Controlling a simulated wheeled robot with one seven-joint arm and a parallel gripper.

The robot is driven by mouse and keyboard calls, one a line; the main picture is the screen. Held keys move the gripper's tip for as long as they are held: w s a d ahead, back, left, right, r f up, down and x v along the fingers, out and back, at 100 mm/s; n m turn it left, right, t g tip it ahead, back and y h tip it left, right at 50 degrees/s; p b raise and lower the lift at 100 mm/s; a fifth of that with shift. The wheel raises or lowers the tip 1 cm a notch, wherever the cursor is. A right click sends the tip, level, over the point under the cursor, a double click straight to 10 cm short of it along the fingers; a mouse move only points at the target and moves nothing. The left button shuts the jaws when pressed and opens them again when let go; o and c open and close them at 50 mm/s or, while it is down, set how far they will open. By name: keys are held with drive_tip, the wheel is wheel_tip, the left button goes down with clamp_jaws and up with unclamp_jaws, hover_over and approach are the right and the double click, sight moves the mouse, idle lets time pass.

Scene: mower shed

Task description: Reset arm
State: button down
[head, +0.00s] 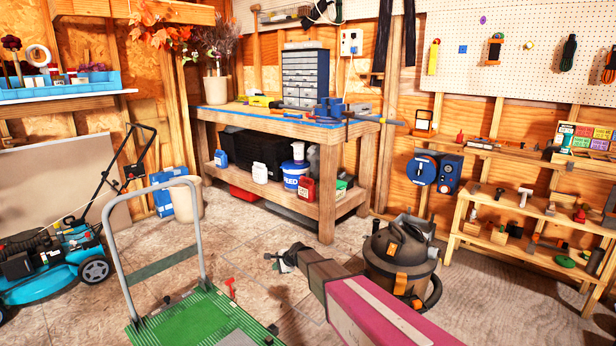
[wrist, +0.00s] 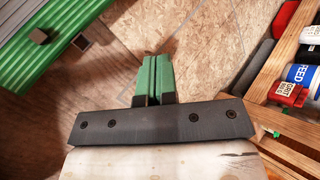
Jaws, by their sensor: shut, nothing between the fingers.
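My gripper (head: 284,259) is at the end of my outstretched arm, low over the shed floor between the green trolley and the shop vacuum. In the wrist view my gripper (wrist: 153,60) shows two green fingers pressed together, with nothing between them. The bare floor (wrist: 195,45) lies beyond the fingertips. My gripper looks small in the head view, so its exact height above the floor cannot be told.
A green platform trolley (head: 205,318) with a grey handle stands left of my arm. A brown shop vacuum (head: 398,262) stands close on the right. The wooden workbench (head: 327,205) is behind, a blue mower (head: 60,262) far left, and low shelves (head: 530,210) right. Floor before the bench is clear.

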drive_tip(key=s+d+r+n+g+h, duration=0.2)
drive_tip(key=s+d+r+n+h, duration=0.15)
drive_tip(key=s+d, duration=0.7)
drive_tip(key=s+d+r+n+g+h, duration=0.1)
drive_tip(key=s+d+r+n+h, duration=0.3)
drive_tip(key=s+d, duration=0.7)
drive_tip(key=s+d+r+n+g, duration=0.25)
drive_tip(key=s+d+n, duration=0.25)
drive_tip(key=s+d, duration=0.55)
drive_tip(key=m+t+y, duration=0.8)
drive_tip(key=t+y, duration=0.1)
hover_over(231, 282)
drive_tip(key=s+d, duration=0.9)
drive_tip(key=d, duration=0.2)
wheel_tip(231, 282, down, 27)
drive_tip(key=x, duration=1.4)
drive_tip(key=shift+s+f, duration=0.15)
drive_tip(key=shift+s, duration=0.1)
drive_tip(key=shift+a, duration=0.1)
